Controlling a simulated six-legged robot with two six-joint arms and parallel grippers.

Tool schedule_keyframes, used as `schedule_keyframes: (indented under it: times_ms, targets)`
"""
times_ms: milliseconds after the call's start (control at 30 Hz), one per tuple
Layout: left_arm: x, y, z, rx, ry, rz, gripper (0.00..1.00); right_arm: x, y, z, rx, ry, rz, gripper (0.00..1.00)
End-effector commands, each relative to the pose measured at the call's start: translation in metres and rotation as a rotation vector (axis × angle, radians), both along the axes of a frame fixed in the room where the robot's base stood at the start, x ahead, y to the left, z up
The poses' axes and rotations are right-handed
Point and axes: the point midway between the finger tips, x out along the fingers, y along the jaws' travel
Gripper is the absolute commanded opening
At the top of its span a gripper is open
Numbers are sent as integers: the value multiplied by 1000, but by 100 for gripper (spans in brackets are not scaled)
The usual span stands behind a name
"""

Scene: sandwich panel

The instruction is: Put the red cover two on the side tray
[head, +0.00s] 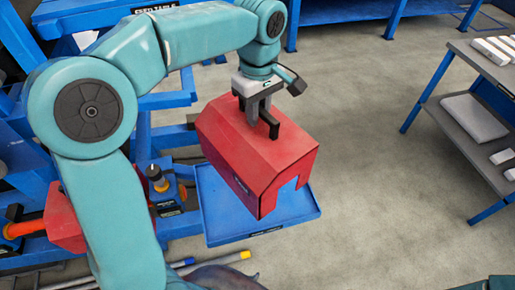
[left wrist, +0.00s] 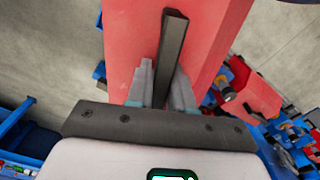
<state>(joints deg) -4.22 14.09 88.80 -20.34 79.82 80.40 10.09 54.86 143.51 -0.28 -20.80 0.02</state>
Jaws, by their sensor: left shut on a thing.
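The red cover (head: 250,150) is a box-like hood with slanted sides, a notch in its near end and a black handle on top. My left gripper (head: 262,115) is above it, shut on that handle. In the left wrist view, the fingers (left wrist: 160,82) close on the dark handle bar (left wrist: 173,45), with the red cover (left wrist: 120,45) behind. The blue side tray (head: 225,222) is under the cover in the head view, and the cover hides much of it. I cannot tell whether the cover touches the tray. My right gripper is not in view.
A grey-topped bench (head: 452,112) with pale blocks stands at the right. The floor between tray and bench is clear.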

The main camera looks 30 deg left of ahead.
Motion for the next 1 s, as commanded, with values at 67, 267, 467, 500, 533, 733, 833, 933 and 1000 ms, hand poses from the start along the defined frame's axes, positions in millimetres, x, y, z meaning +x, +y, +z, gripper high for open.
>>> schedule_keyframes:
  times_ms: [67, 267, 467, 500, 533, 733, 833, 933, 1000]
  targets:
    - [-1, 0, -21, 0, 4, 0, 0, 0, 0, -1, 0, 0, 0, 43]
    - [1, 1, -60, 1, 2, 1, 0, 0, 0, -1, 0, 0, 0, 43]
    - [3, 1, -76, 1, 0, 1, 0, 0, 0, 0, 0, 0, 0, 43]
    - [3, 2, -82, 0, 1, 1, 0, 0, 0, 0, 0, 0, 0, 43]
    - [3, 2, -86, 0, 1, 1, 0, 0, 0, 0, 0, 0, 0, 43]
    - [4, 2, -112, 1, 0, 1, 0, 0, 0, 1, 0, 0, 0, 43]
    - [4, 2, -116, 1, -1, 1, 0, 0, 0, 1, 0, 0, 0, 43]
    - [4, 2, -115, 0, -2, 1, 0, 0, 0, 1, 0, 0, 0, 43]
    - [4, 2, -115, 0, -2, 1, 0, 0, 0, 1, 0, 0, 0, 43]
